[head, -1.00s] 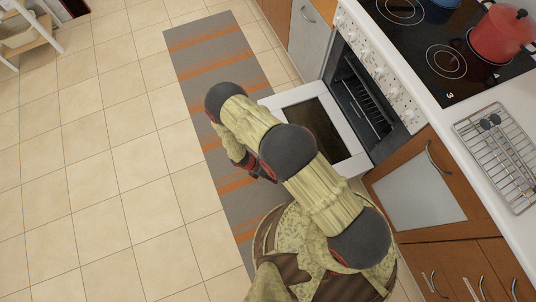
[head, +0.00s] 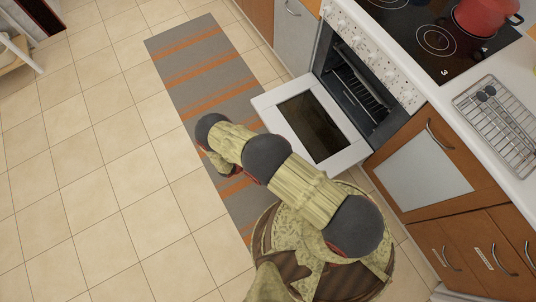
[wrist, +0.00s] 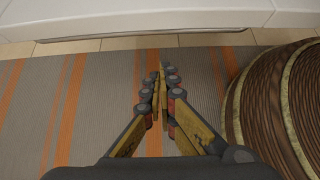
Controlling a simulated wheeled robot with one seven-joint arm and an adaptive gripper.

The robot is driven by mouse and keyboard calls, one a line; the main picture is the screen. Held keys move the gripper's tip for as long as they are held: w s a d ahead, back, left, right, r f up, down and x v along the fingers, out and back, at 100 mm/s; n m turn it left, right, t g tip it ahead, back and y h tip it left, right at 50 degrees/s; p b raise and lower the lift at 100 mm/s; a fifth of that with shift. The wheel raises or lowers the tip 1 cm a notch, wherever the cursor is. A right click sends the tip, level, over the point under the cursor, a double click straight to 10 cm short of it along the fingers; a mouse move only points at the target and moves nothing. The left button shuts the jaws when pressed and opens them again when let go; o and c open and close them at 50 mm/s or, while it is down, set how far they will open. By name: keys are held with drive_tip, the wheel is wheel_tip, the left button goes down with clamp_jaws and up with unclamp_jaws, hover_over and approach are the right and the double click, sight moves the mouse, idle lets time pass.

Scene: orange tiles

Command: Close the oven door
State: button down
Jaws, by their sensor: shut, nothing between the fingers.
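The oven (head: 365,85) stands in the counter row with its white-framed door (head: 312,122) swung down open, the dark glass facing up. The dark cavity with racks shows behind it. In the wrist view, a white edge (wrist: 160,20) runs across the top, probably the door. My gripper (wrist: 160,75) is shut and empty in the wrist view, above the striped mat and short of that white edge. In the head view my arm is left of and below the door, and the gripper is mostly hidden beneath it.
A grey mat with orange stripes (head: 200,62) lies on the tiled floor (head: 110,170). Wooden cabinets (head: 440,170) stand right of the oven. A red pot (head: 482,15) and a wire rack (head: 497,125) are on top.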

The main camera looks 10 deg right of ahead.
drive_tip(key=b+x, duration=0.2)
drive_tip(key=x, duration=0.6)
drive_tip(key=shift+r, duration=2)
drive_tip(key=shift+r, duration=0.15)
